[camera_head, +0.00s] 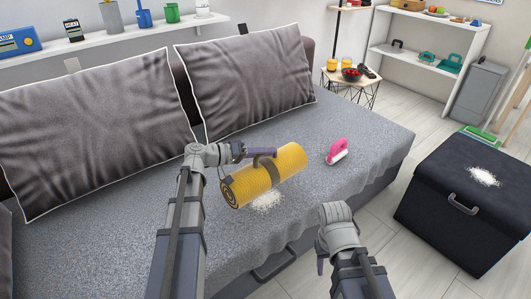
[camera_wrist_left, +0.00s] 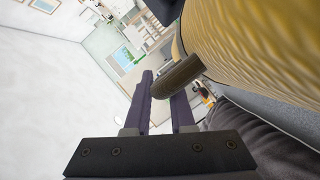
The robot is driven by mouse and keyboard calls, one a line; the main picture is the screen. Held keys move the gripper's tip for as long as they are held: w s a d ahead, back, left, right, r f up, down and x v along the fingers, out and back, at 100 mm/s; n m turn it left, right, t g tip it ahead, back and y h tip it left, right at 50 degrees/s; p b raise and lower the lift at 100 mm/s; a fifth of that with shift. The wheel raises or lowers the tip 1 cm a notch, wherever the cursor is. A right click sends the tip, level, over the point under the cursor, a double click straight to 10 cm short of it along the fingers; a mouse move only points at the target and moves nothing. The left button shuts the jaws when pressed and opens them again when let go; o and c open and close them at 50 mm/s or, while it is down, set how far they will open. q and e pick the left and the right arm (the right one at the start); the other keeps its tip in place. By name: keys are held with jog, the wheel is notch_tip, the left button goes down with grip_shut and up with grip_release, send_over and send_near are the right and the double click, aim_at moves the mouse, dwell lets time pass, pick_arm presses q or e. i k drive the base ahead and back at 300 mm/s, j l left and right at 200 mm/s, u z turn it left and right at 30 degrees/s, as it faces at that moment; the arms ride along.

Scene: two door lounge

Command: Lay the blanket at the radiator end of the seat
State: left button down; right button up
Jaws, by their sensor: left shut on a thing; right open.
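The blanket (camera_head: 283,170) is a yellow roll with a dark strap and handle. It is above the grey seat (camera_head: 375,142) in the head view, over a white patch of crumbs or powder; I cannot tell whether it touches the seat. My left gripper (camera_head: 250,153) is shut on the strap handle (camera_head: 264,153). The left wrist view shows the handle (camera_wrist_left: 178,76) between the fingers and the yellow roll (camera_wrist_left: 255,50) close by. My right gripper (camera_head: 320,262) is open and empty at the seat's front edge, its fingers partly hidden. No radiator is visible.
A white patch (camera_head: 266,200) lies below the blanket. A pink brush (camera_head: 337,151) stands to its right. Two grey cushions (camera_head: 248,80) lean at the seat's back. A black ottoman (camera_head: 445,205) with white bits on top stands right. A side table (camera_head: 350,78) is beyond the seat's far end.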

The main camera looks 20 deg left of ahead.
aim_at(117, 272)
jog(key=u, duration=1.15)
jog(key=k+l, duration=0.25)
jog(key=l, duration=0.2)
jog(key=k+l+u, duration=0.15)
jog(key=l, duration=0.3)
jog(key=k, duration=0.1)
